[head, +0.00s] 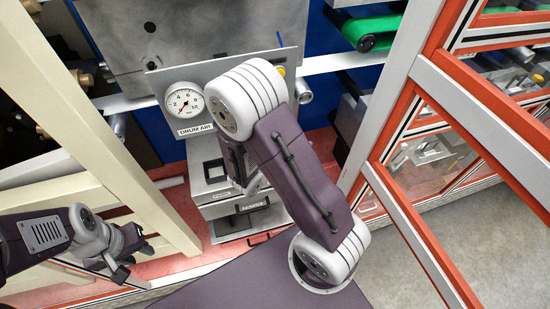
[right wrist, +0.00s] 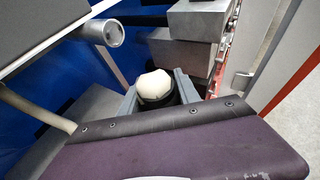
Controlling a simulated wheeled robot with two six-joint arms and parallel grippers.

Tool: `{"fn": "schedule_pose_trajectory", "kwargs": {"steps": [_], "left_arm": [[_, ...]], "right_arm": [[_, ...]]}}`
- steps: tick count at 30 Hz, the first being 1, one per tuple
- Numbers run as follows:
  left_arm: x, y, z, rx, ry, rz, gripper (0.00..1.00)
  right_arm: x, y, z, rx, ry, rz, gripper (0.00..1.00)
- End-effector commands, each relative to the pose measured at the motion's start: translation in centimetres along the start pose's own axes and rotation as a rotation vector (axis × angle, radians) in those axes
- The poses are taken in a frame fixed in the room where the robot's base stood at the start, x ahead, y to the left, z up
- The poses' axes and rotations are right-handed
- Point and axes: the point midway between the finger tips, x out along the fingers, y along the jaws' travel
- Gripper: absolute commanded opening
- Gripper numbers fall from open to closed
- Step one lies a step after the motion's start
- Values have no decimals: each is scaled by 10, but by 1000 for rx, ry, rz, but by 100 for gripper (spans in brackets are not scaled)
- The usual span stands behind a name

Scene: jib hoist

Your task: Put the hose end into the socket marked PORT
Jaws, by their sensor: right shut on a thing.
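My right gripper (right wrist: 158,92) is shut on a black-collared piece with a rounded white end, which looks like the hose end (right wrist: 153,86). A beige hose (right wrist: 36,108) passes behind the purple hand at the left of the right wrist view. In the head view my right arm covers that gripper and what it holds. A grey metal stub with an open round mouth (right wrist: 115,34) stands apart from the held piece, up and left; a similar stub shows right of the gauge panel (head: 303,92). I cannot read PORT on either. My left gripper (head: 133,262) looks open and empty.
A white gauge (head: 184,104) sits above a DRUM AIR label on a grey panel. Grey boxes (head: 236,220) stand below it. Cream beams (head: 85,110) cross at left, and an orange-and-grey frame (head: 440,120) closes the right side. Grey floor is clear at lower right.

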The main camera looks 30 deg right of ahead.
Motion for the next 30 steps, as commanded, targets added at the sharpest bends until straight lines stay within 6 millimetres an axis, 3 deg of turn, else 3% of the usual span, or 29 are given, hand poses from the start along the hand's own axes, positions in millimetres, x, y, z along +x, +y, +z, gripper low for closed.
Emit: {"fn": "schedule_pose_trajectory", "kwargs": {"steps": [9, 12, 20, 25, 30], "left_arm": [[-12, 0, -1, 0, 0, 0, 34], [-13, 0, -1, 0, 0, 0, 34], [-13, 0, -1, 0, 0, 0, 34], [-17, 0, -2, 0, 0, 0, 34], [-17, 0, -2, 0, 0, 0, 34]], "right_arm": [[32, 81, -40, 1, 0, -1, 0], [38, 98, -49, 0, 0, 0, 0], [43, 108, -58, -2, 0, -1, 0], [54, 108, -84, -4, 0, -1, 0], [58, 108, -92, 0, 0, 0, 0]]}}
